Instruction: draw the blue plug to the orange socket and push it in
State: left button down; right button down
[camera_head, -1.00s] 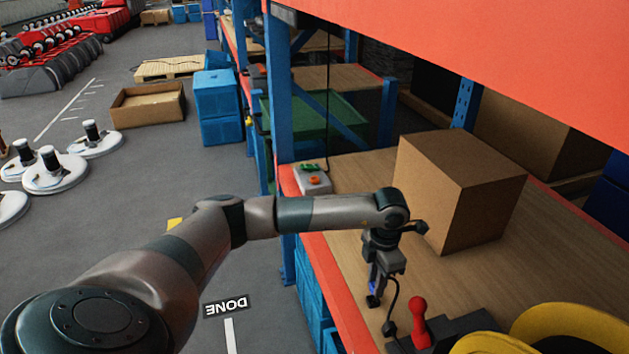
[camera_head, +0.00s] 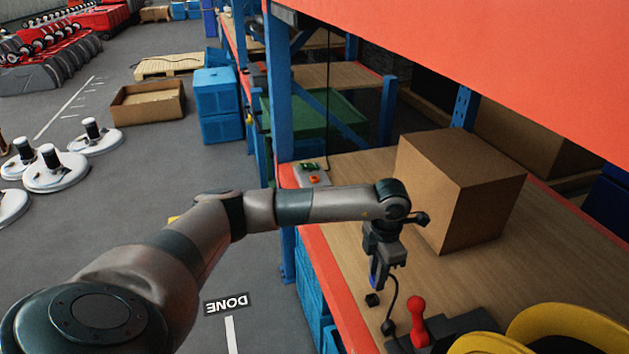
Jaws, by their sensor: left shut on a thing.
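My left gripper (camera_head: 376,279) points down over the wooden shelf board, near its front edge. It is shut on the blue plug (camera_head: 374,283), of which only a little blue shows between the fingers. A black cable (camera_head: 395,296) hangs beside the gripper and runs down to the shelf. The orange socket (camera_head: 314,180) sits on a small grey box (camera_head: 322,177) at the far left end of the shelf board, well apart from the plug. My right gripper is not in view.
A small black block (camera_head: 372,299) stands just below the gripper. A red-knobbed lever (camera_head: 417,316) and yellow rings (camera_head: 575,330) lie nearer. A large cardboard box (camera_head: 458,195) stands behind the gripper. The board between gripper and grey box looks clear. A green item (camera_head: 308,166) is beside the socket.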

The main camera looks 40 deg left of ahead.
pick_arm(q)
jog(key=shift+w+a, duration=0.1)
jog(key=w+a+r+b, duration=0.3)
jog(key=w+a, duration=0.3)
jog(key=a, duration=0.5)
jog(key=shift+a+r+b, duration=0.15)
jog(key=shift+r+b, duration=0.2)
jog(key=shift+r, duration=0.15)
dwell(0.5)
